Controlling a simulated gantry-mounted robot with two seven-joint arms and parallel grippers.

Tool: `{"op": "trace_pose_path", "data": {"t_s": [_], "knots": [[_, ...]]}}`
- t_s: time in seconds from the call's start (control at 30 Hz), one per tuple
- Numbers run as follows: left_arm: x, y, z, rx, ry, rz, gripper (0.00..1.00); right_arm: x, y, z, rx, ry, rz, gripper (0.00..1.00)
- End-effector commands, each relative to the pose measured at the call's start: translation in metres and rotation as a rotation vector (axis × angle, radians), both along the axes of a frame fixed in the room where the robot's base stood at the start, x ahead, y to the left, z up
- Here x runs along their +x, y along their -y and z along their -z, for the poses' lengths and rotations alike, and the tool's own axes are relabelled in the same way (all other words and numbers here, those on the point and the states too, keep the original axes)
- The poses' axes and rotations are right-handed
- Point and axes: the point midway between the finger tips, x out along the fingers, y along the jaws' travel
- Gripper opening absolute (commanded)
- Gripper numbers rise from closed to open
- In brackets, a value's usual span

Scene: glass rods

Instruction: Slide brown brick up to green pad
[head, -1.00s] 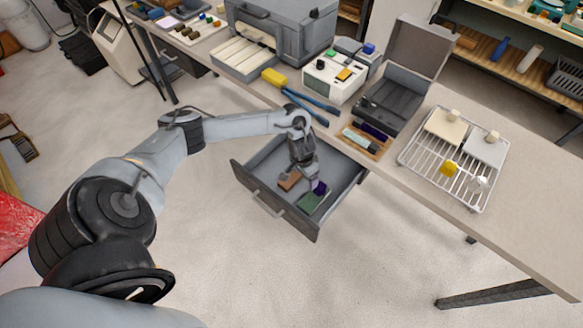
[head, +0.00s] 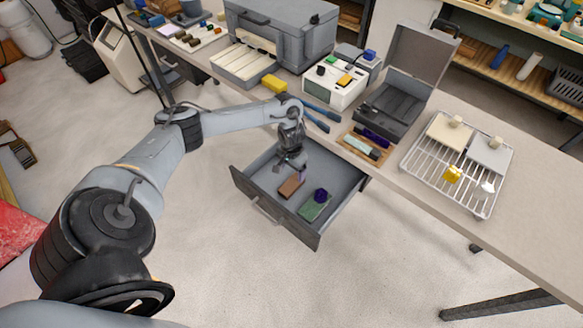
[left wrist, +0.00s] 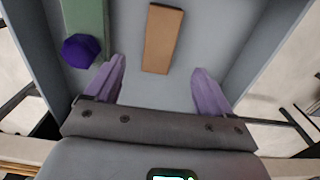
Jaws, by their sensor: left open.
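A brown brick (head: 291,186) lies flat on the floor of the open grey drawer (head: 345,196). A green pad (head: 311,209) lies to its right in the head view, with a gap between them. A dark purple piece (head: 321,195) rests at the pad's far end. My left gripper (head: 291,163) is inside the drawer, behind the brick. In the left wrist view its purple fingers (left wrist: 157,85) are spread wide and empty. The brown brick (left wrist: 162,38) is ahead of the gap between them, and the green pad (left wrist: 85,25) is to the left. My right gripper is not visible.
The drawer walls close in the space around the gripper. Above, the table (head: 520,220) carries a wire rack (head: 440,172), an open grey case (head: 392,108) and a wooden tray with pens (head: 366,144). The drawer floor between brick and pad is bare.

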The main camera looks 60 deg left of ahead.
Motion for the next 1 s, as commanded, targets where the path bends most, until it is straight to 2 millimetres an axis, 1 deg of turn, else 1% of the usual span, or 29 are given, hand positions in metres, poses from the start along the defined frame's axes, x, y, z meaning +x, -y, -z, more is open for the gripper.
{"op": "trace_pose_path", "data": {"t_s": [0.03, 0.3, 0.5, 0.7, 1.0], "knots": [[-0.001, 0.001, 0.008, 0.000, -0.003, 0.000, 0.83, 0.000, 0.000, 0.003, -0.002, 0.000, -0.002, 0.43], [-0.001, 0.001, 0.050, 0.000, -0.003, 0.000, 0.83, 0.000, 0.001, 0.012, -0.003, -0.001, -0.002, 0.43], [0.000, 0.001, 0.077, 0.001, -0.001, 0.000, 0.83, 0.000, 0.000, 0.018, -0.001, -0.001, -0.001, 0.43], [0.000, 0.000, 0.092, 0.000, -0.001, 0.001, 0.83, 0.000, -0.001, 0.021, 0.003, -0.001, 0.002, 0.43], [0.000, 0.000, 0.096, 0.000, 0.000, 0.002, 0.83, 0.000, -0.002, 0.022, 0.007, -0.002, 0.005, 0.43]]}}
